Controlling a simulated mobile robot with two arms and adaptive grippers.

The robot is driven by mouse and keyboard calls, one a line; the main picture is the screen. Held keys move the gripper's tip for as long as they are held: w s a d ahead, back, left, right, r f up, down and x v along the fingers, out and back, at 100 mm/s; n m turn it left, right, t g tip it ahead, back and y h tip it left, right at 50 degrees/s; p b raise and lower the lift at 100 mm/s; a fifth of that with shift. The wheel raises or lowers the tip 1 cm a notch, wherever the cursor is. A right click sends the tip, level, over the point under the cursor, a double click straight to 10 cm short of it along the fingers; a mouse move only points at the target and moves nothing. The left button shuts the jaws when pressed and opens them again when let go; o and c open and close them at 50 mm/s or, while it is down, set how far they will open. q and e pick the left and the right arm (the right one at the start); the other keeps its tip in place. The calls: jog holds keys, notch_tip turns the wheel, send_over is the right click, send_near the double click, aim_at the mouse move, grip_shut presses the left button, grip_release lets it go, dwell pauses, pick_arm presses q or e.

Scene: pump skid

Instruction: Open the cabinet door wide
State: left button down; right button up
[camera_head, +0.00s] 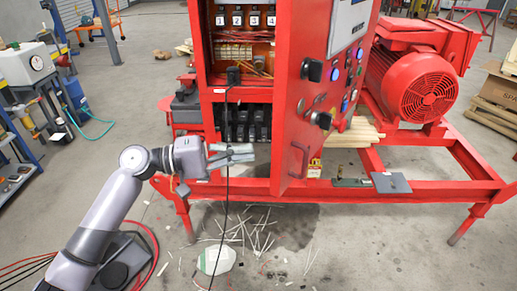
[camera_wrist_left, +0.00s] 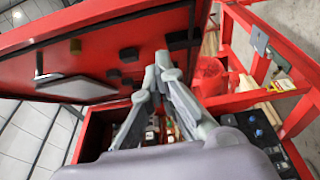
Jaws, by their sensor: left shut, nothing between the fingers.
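The red cabinet (camera_head: 205,60) stands open at the front, showing numbered breakers and wiring inside. Its red door (camera_head: 300,100) is swung partly open toward me on the right side, with a screen, dark knobs and coloured buttons on its outer face. My left gripper (camera_head: 250,153) is shut and empty in front of the lower cabinet opening, left of the door's free edge. In the left wrist view the door's inner face (camera_wrist_left: 110,55) fills the upper left, and the shut fingertips (camera_wrist_left: 162,60) are close to it. I cannot tell whether they touch. My right gripper is not in view.
A red motor (camera_head: 415,85) sits on the skid frame (camera_head: 440,190) to the right. A black cable (camera_head: 226,180) hangs in front of the cabinet. Loose sticks and a pale green-white object (camera_head: 216,259) lie on the floor. A cluttered cart (camera_head: 25,100) stands at left.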

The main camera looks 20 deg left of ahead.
pick_arm(q)
jog(key=d+p, duration=0.1)
jog(key=d, duration=0.1)
jog(key=s+d, duration=0.1)
jog(key=d, duration=0.1)
jog(key=shift+d+p, duration=0.15)
jog(key=shift+p, duration=0.25)
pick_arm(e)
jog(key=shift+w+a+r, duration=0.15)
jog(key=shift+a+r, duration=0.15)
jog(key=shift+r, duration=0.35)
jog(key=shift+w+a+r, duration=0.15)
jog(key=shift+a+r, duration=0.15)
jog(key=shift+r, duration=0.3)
